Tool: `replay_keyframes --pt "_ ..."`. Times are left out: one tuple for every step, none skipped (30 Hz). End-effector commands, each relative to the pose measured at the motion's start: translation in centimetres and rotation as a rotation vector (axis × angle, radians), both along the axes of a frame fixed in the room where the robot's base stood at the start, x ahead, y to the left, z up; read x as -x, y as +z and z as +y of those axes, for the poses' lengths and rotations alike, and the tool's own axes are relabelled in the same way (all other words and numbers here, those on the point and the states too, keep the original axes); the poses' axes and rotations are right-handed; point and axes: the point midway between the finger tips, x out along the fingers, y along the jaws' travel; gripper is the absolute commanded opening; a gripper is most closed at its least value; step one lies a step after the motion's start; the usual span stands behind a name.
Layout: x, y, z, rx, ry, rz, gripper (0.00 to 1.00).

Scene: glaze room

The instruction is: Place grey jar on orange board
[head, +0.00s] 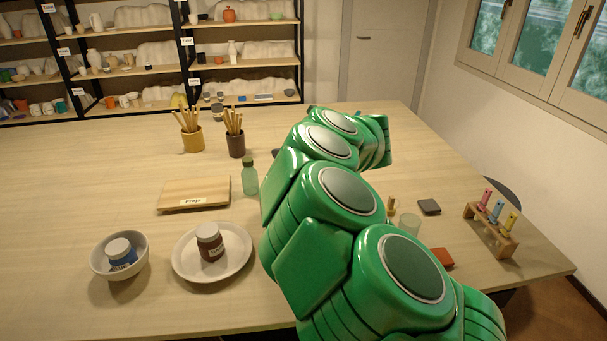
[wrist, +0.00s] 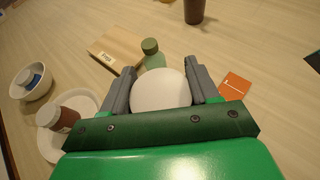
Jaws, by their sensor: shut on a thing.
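My gripper (wrist: 161,88) is shut on a jar, the grey jar by the task; only its round pale lid (wrist: 160,90) shows between the fingers in the wrist view. Its body is hidden below the lid. The orange board (wrist: 235,86), a flat orange square with a small white label, lies on the table just right of the right finger, apart from the jar as seen. In the head view my green arm hides the gripper, the held jar and the orange board.
A green bottle (head: 250,175) stands close to the gripper, beside a labelled wooden board (head: 181,196). A plate (head: 182,266) holds a brown jar (head: 209,243); a bowl (head: 98,270) holds a blue jar (head: 122,257). A dark pot (head: 236,145) stands behind.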

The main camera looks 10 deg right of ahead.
Motion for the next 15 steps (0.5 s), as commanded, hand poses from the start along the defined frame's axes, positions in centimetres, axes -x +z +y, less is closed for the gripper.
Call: replay_keyframes --pt "0.1 0.1 -1.3 -0.003 -0.006 -0.001 0.20" --pt "0.1 0.2 -1.9 -0.004 -0.008 -0.001 0.20" --pt "0.2 0.2 -2.6 -0.005 -0.009 -0.001 0.20" --pt "0.3 0.2 -3.1 -0.006 -0.011 -0.001 0.20" --pt "0.3 0.2 -3.5 -0.006 -0.011 -0.001 0.20" --pt "0.4 0.2 -4.0 -0.006 -0.013 -0.002 0.20" --pt "0.5 0.3 -4.3 -0.007 -0.015 -0.002 0.20" --pt "0.5 0.3 -4.6 -0.006 -0.016 -0.002 0.20" --pt "0.5 0.3 -4.8 -0.007 -0.016 -0.003 0.20" --pt "0.6 0.3 -5.0 -0.007 -0.016 -0.003 0.20" --pt "0.6 0.3 -5.1 -0.008 -0.016 -0.003 0.20" --pt "0.5 0.2 -5.2 -0.008 -0.016 -0.003 0.20" --pt "0.4 0.2 -5.3 -0.009 -0.015 -0.002 0.20" --pt "0.2 0.1 -5.3 -0.010 -0.015 -0.001 0.20" --pt "0.0 -0.1 -5.3 -0.011 -0.014 0.000 0.20"
